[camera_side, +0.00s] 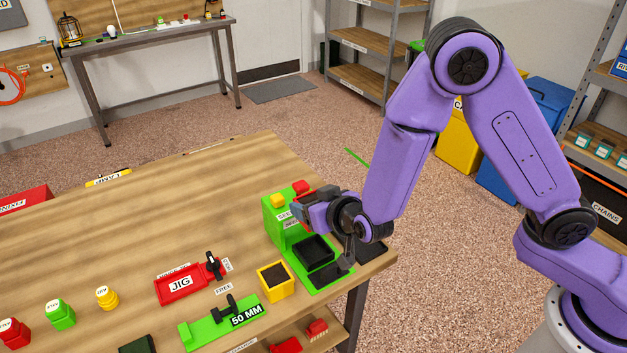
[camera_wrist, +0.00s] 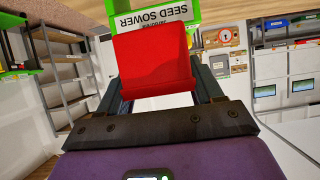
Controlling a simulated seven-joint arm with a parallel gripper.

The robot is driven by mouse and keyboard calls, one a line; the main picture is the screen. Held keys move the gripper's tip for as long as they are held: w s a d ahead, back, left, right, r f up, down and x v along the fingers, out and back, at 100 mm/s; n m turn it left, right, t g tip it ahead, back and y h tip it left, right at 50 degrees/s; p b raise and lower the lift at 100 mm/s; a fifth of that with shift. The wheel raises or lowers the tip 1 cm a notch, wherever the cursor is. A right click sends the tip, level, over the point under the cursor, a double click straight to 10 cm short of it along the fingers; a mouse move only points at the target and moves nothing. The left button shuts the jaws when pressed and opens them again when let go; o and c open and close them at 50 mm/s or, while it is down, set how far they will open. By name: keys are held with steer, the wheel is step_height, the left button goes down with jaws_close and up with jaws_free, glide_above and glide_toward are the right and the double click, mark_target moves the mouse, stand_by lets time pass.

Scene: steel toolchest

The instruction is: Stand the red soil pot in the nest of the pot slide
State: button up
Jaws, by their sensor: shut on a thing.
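My gripper (camera_side: 301,205) reaches in level from the right at the upper part of the green seed sower (camera_side: 272,214). It is shut on a plain red, flat-sided thing, which I take for the red soil pot (camera_wrist: 155,65); it fills the space between the fingers in the wrist view. No soil shows in it. In the side view a red patch (camera_side: 301,186) shows just beyond the fingers, at the sower's top. The dark square tray (camera_side: 317,249) and a dark part (camera_side: 330,273) lie on the sower's green base; I cannot tell which is the slide's nest.
A yellow pot of soil (camera_side: 275,281) stands left of the sower base. A green 50 MM gauge (camera_side: 222,322) and a red jig (camera_side: 184,284) lie farther left. Several small bottles stand at far left. The table's right edge is close to the sower.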

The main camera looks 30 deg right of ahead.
steer(key=shift+f, duration=5.05)
steer(key=shift+f, duration=0.55)
steer(key=o, duration=1.3)
